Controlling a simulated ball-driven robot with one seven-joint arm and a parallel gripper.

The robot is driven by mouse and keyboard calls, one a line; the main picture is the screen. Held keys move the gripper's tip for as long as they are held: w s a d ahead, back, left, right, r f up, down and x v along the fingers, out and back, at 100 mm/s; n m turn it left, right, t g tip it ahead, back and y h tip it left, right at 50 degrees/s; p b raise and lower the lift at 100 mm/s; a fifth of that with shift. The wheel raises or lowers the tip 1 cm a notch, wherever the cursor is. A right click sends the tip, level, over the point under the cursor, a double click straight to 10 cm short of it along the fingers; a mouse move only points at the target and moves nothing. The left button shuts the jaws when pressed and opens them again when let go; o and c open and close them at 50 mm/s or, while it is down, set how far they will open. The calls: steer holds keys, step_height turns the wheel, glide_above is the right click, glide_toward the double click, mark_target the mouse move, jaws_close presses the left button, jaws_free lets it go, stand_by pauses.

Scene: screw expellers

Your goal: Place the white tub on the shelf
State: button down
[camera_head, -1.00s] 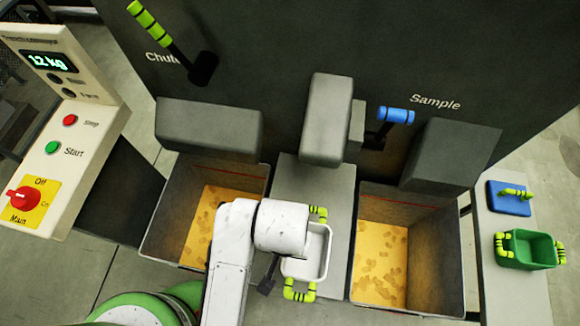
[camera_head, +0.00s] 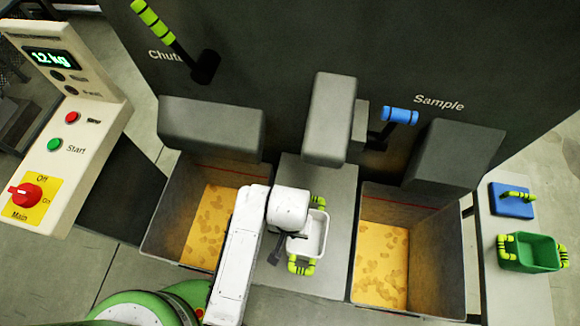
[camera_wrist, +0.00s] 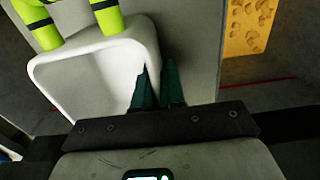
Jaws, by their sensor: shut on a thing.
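The white tub (camera_head: 318,236) with yellow-green handles is over the grey shelf (camera_head: 328,269) between two bins, in the head view. It looks upright, and I cannot tell whether it touches the shelf. My gripper (camera_wrist: 158,84) is shut on the tub's side wall near the rim, with a dark green finger on each side. The tub also fills the upper left of the wrist view (camera_wrist: 92,75), with a handle at the top. In the head view my arm hides the tub's left edge and part of the gripper.
A left bin (camera_head: 158,230) and a right bin (camera_head: 438,250) with yellow flaky material flank the shelf. A grey block (camera_head: 328,120) overhangs behind the tub. A green tub (camera_head: 532,252) and a blue lid (camera_head: 512,200) lie on a side ledge at right.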

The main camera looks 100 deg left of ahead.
steer(key=c, duration=1.7)
jaws_free()
steer(key=shift+f, duration=0.15)
steer(key=o, duration=0.5)
step_height(320, 180, up, 12)
steer(key=shift+r, duration=0.2)
steer(key=shift+w, duration=0.1)
